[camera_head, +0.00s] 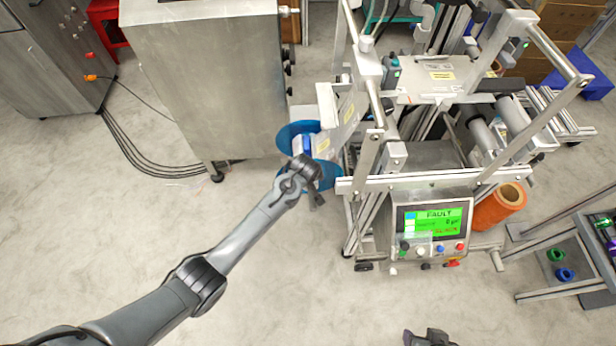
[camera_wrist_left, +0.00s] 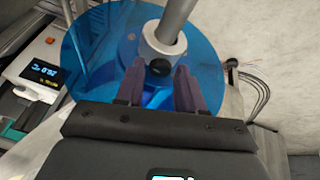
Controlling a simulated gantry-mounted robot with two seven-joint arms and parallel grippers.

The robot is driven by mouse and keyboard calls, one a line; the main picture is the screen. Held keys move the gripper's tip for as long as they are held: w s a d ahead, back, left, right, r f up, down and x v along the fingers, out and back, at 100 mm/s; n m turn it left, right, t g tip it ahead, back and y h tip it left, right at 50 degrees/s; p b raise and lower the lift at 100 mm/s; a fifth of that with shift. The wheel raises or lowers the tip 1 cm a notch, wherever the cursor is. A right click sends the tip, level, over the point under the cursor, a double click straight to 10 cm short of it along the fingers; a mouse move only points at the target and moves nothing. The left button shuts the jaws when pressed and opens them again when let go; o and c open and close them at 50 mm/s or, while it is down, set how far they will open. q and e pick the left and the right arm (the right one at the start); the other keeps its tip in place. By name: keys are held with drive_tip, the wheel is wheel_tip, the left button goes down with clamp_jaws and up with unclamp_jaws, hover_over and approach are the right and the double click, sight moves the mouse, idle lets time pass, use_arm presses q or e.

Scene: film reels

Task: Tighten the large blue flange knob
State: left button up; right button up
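The large blue flange (camera_head: 295,133) is a translucent blue disc on the left side of the machine, partly hidden by a panel and my left gripper. In the left wrist view the flange (camera_wrist_left: 90,50) fills the upper middle, with a grey shaft (camera_wrist_left: 172,25) through its hub. The blue knob (camera_wrist_left: 157,97) shows at the hub between my fingers. My left gripper (camera_head: 311,178) is at the flange; in the wrist view its fingers (camera_wrist_left: 159,80) are apart, one on each side of the knob. Contact is unclear. My right gripper (camera_head: 428,338) is only partly visible at the bottom edge.
The machine's control panel (camera_head: 432,228) has a green screen reading FAULT. A steel cabinet (camera_head: 205,80) stands left of the flange. An orange roll (camera_head: 498,207) and a cart (camera_head: 572,262) with small coloured parts are at right. The floor in front is clear.

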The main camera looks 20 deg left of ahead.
use_arm(q)
clamp_jaws()
drive_tip(key=m+p, duration=0.1)
drive_tip(key=p, duration=0.1)
drive_tip(key=m+h+p, duration=0.1)
drive_tip(key=m+p, duration=0.1)
drive_tip(key=p, duration=0.1)
drive_tip(key=shift+s+a+r+t, duration=0.1)
drive_tip(key=shift+a+r+t, duration=0.1)
drive_tip(key=shift+t, duration=0.1)
drive_tip(key=shift+f+m+p, duration=0.1)
drive_tip(key=shift+m+p, duration=0.25)
drive_tip(key=shift+m, duration=0.25)
drive_tip(key=shift+f+h, duration=0.2)
drive_tip(key=shift+h, duration=0.1)
unclamp_jaws()
